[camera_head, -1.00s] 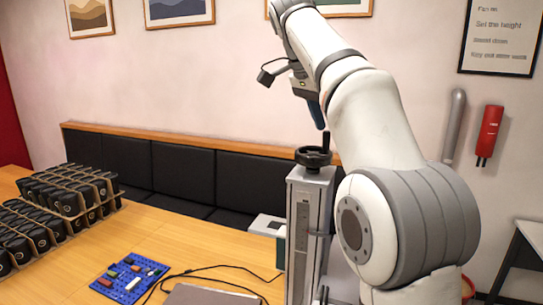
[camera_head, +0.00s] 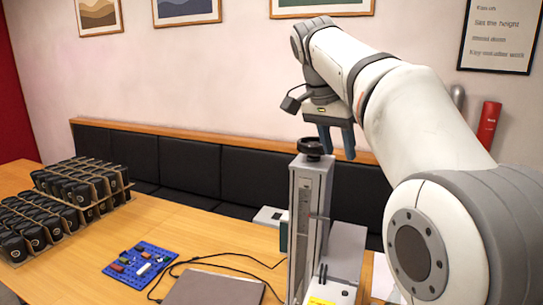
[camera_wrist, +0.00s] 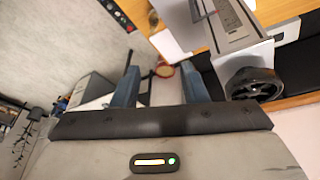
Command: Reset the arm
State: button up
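My gripper (camera_head: 338,152) hangs fingers-down from my white arm in the head view, above and slightly right of the laser marker's column (camera_head: 302,215). Its two blue-grey fingers are apart with nothing between them. In the wrist view my gripper (camera_wrist: 160,68) also shows parted, empty fingers. The wheel also shows in the wrist view (camera_wrist: 256,84), to the right of the fingers. I cannot tell the exact gap between them.
A blue board (camera_head: 140,262) with small coloured pieces and a closed grey laptop (camera_head: 213,290) lie on the wooden table (camera_head: 190,235). Racks of black cylinders (camera_head: 80,190) stand at the left. A black padded bench (camera_head: 190,165) runs behind. A cable crosses the table.

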jog(key=s+f+n+y+b, duration=0.1)
jog(key=s+f+n+b, duration=0.1)
jog(key=s+f, duration=0.5)
jog(key=s+d+f+n+t+y+b, duration=0.1)
jog(key=s+f+n, duration=0.3)
jog(key=s+f, duration=0.4)
jog(key=s+f+n+y+b, duration=0.1)
jog(key=s+f+n+b, duration=0.2)
jog(key=f, duration=1.5)
jog(key=s+n, duration=0.1)
jog(key=s, duration=0.3)
jog(key=shift+s+d+f+b, duration=0.25)
jog(key=shift+d+f+b, duration=0.05)
jog(key=shift+f+b, duration=0.1)
jog(key=shift+r, duration=0.1)
jog(key=shift+c, duration=0.3)
